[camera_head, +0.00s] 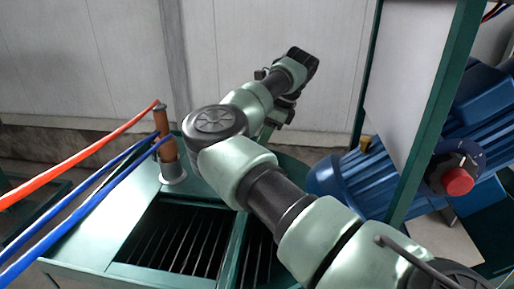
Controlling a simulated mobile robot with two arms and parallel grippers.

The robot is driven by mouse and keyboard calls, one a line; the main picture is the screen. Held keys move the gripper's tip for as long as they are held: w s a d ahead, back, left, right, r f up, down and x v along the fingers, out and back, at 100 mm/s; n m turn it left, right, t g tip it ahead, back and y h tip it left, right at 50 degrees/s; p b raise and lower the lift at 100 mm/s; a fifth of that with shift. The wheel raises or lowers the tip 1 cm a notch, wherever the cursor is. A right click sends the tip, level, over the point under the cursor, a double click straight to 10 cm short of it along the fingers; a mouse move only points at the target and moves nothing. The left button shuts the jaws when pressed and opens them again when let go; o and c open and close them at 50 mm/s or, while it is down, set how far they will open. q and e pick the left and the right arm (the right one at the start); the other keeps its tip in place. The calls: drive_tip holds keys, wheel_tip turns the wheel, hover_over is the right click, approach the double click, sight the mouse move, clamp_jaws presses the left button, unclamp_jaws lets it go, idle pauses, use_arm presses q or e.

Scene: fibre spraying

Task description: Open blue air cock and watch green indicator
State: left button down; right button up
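I cannot make out a blue air cock or a green indicator in the head view. Two blue hoses (85,208) and an orange hose (80,163) run from the left edge to a copper-coloured upright fitting (166,140) on the green machine. My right arm comes in from the lower right, bends above the machine and reaches back toward the wall. Its dark end (302,62) is small, and I cannot tell its fingers apart or see anything held. My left gripper is not in view.
The green machine (95,262) has a dark slatted opening (180,236). On the right stand a green post (436,110), a blue motor (365,181) and a red knob (457,181) on a dark dial. A pale panelled wall (120,60) closes the back.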

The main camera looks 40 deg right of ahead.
drive_tip(key=p+x, duration=0.1)
drive_tip(key=x, duration=0.2)
drive_tip(key=shift+w, duration=0.1)
drive_tip(key=shift+f, duration=0.3)
drive_tip(key=shift+c, duration=0.3)
